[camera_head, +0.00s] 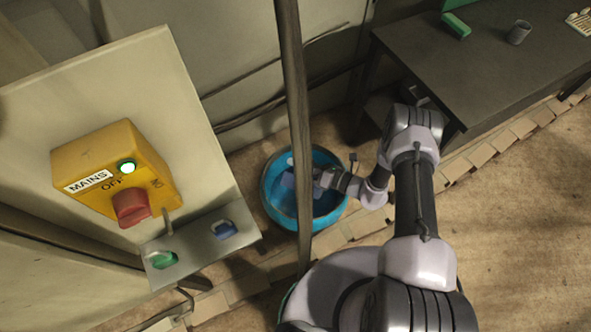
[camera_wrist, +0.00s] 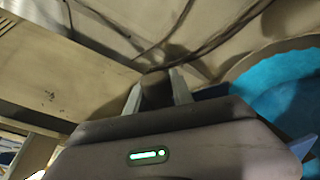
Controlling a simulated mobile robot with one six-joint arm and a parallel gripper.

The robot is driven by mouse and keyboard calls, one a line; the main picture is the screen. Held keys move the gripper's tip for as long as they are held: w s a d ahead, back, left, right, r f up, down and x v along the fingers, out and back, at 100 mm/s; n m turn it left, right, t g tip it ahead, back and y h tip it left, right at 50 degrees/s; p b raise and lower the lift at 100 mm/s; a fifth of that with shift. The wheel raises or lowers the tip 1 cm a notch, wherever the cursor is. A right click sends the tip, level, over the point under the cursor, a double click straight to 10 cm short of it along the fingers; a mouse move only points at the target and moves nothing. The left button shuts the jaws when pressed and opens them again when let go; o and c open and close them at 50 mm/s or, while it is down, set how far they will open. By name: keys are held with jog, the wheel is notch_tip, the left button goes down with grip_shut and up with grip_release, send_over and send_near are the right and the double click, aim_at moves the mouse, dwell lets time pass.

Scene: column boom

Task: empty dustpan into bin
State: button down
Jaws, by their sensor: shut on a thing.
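The blue round bin (camera_head: 268,192) stands on the floor in the middle of the head view, partly crossed by a pole. It also shows at the right of the wrist view (camera_wrist: 280,90). My gripper (camera_head: 317,181) is over the bin's opening. In the wrist view its two fingers (camera_wrist: 158,88) are shut on a dark handle. A blue dustpan (camera_head: 288,180) shows beside the gripper within the bin's outline. Blue bits of it show behind the gripper body in the wrist view (camera_wrist: 212,91). Its tilt and any contents cannot be made out.
A slim pole (camera_head: 293,80) stands before the bin. A panel with a yellow mains switch box (camera_head: 120,170) and a small shelf (camera_head: 200,240) is at left. A dark table (camera_head: 490,65) with a grey cup (camera_head: 519,32) and a green block (camera_head: 456,25) is at upper right. Floor at right is clear.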

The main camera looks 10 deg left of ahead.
jog(key=w+m+b, duration=0.1)
jog(key=w+d+f+m+b, duration=0.1)
jog(key=w+b, duration=0.2)
jog(key=b, duration=0.1)
jog(key=shift+w+d+f+m+g, duration=0.2)
jog(key=shift+f+m+g, duration=0.1)
jog(key=shift+m, duration=0.1)
dwell(1.9)
